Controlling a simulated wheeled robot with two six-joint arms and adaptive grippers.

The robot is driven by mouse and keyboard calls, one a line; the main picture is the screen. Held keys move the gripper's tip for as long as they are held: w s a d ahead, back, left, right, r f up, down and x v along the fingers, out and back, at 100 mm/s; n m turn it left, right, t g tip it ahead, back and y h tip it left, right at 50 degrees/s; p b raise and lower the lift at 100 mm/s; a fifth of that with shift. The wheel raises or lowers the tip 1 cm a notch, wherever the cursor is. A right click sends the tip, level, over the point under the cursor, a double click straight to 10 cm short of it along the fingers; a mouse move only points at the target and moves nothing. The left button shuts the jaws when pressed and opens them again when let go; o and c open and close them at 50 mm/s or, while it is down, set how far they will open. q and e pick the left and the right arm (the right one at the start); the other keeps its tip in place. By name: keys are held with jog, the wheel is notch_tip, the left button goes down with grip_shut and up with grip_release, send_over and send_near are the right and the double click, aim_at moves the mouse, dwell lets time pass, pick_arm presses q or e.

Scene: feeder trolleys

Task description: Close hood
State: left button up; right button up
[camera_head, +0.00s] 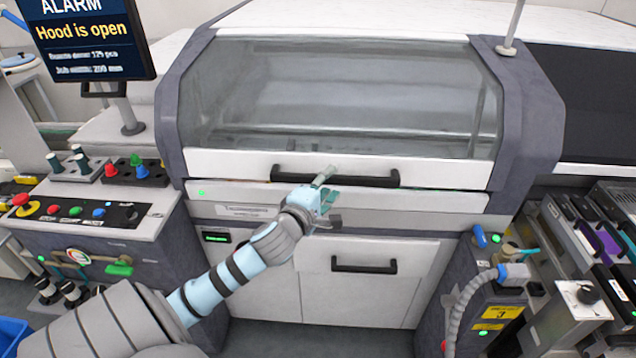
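The hood (230,162) is the grey and white cover with a large clear window (340,90) on the machine. Its lower white edge is close above the machine's front panel (430,202), with a thin dark line between them. A black bar handle (375,179) runs along that edge. My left gripper (328,194) is in front of the handle's middle. Its fingers look spread apart, and the upper finger overlaps the handle in the view. I cannot tell whether it touches the handle. My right gripper is not in view.
A screen (90,45) at upper left reads "ALARM, Hood is open". A control box (85,215) with coloured buttons stands at left. Feeders (600,235) and a grey unit with a hose (480,300) stand at right. A lower door handle (363,265) is below my gripper.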

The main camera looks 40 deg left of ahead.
pick_arm(q)
jog(key=v, duration=0.8)
jog(key=shift+a, duration=0.1)
